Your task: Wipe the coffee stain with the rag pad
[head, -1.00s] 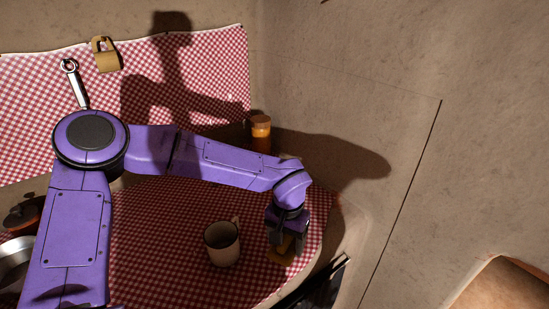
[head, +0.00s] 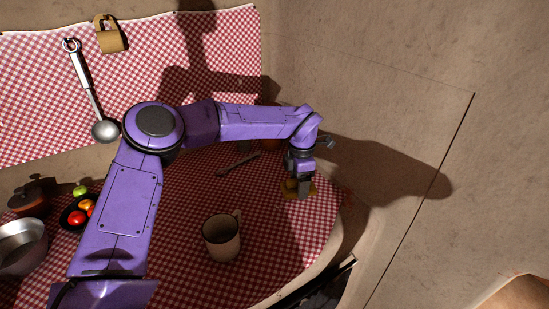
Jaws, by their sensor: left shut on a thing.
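My left gripper (head: 301,189) is shut on the rag pad (head: 291,186), a small yellow-brown pad. The gripper points down over the right back part of the checked cloth, near the wall. The pad is low at the cloth; I cannot tell whether it touches. Its middle is hidden by the fingers. I cannot make out the coffee stain; the arm and gripper cover part of the cloth. My right gripper is not in view.
A cream mug (head: 221,240) stands upright on the red checked cloth (head: 170,270), left and in front of the gripper. A wooden spoon (head: 236,166) lies behind it. A fruit bowl (head: 70,214) and metal pan (head: 22,247) are at left. A ladle (head: 103,129) hangs behind.

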